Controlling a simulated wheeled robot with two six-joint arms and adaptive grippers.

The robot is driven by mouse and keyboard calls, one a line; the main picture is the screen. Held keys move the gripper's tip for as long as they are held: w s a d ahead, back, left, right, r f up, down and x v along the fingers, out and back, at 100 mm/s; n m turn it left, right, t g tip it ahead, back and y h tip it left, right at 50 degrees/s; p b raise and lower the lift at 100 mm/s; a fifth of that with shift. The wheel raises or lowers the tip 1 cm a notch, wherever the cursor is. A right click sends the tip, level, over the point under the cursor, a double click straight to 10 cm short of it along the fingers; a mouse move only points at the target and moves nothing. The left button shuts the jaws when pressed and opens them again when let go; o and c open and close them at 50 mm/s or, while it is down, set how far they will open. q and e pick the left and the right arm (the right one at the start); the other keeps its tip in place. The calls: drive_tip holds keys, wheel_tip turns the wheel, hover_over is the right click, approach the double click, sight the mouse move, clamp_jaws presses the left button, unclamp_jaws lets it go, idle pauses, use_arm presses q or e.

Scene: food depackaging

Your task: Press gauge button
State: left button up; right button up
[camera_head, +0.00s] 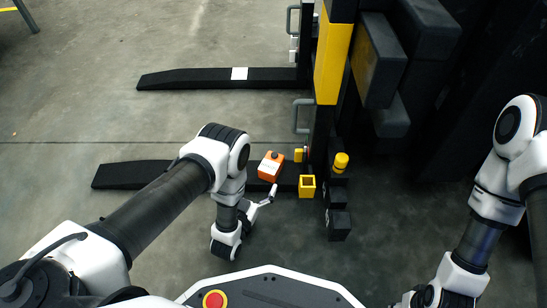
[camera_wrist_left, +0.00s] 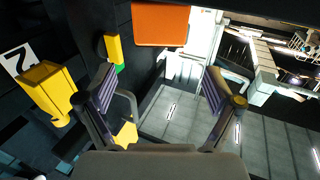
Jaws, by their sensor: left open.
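An orange box (camera_head: 270,167) with a pale label on its front and a small dark knob on top sits on the dark base of the forklift-like machine; I take it for the gauge. In the left wrist view a plain orange face of it (camera_wrist_left: 160,25) shows at the top, cut by the frame edge; no button can be made out there. My left gripper (camera_head: 266,196) is just in front of the box in the head view. In the left wrist view its two fingers (camera_wrist_left: 160,84) are apart with nothing between them. My right gripper is outside the frame.
A yellow open-topped holder (camera_head: 307,186) stands right of the orange box and shows in the left wrist view (camera_wrist_left: 48,88). A yellow cylinder (camera_head: 341,162) stands farther right. The tall black-yellow mast (camera_head: 333,60) rises behind. Two dark forks (camera_head: 200,78) extend left over open concrete floor.

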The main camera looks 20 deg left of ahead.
use_arm(q)
drive_tip(key=shift+s+f, duration=0.25)
drive_tip(key=shift+f, duration=0.05)
